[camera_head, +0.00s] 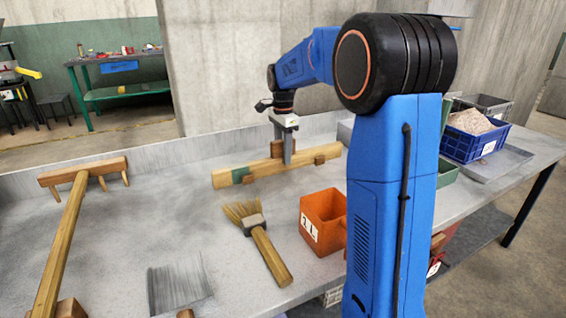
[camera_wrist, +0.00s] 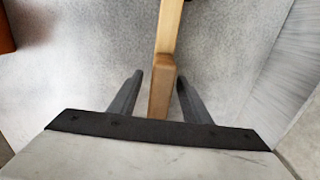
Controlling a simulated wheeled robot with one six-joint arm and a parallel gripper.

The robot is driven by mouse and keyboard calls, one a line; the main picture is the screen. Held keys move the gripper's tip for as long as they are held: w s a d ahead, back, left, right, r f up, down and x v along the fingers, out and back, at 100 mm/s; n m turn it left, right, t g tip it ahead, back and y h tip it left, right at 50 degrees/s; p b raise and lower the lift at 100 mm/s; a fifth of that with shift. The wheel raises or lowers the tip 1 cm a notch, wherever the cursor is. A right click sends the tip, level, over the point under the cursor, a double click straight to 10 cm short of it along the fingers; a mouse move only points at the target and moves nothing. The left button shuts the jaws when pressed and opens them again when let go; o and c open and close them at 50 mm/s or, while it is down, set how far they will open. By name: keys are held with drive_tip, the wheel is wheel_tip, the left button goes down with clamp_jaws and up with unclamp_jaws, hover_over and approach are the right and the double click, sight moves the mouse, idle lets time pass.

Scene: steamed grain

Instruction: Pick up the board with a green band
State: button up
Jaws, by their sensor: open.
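The wooden board with a green band (camera_head: 225,180) lies on the grey metal table, with the band near its left end. Small wooden blocks show against the board in the head view. In the wrist view the board (camera_wrist: 169,25) runs up from between the fingers, and a wooden block (camera_wrist: 162,90) lies between the open fingers of my gripper (camera_wrist: 157,88). Gaps show between the fingers and the wood. The green band is out of the wrist view.
An orange bin (camera_head: 322,222) and a brush (camera_head: 258,240) stand and lie in front of the board. A wooden rake (camera_head: 65,235) is at the left. A blue crate (camera_head: 475,145) of grain is at the right. A low wall edges the table behind.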

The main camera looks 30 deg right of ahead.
drive_tip(key=shift+f, duration=0.1)
clamp_jaws()
idle(1.4)
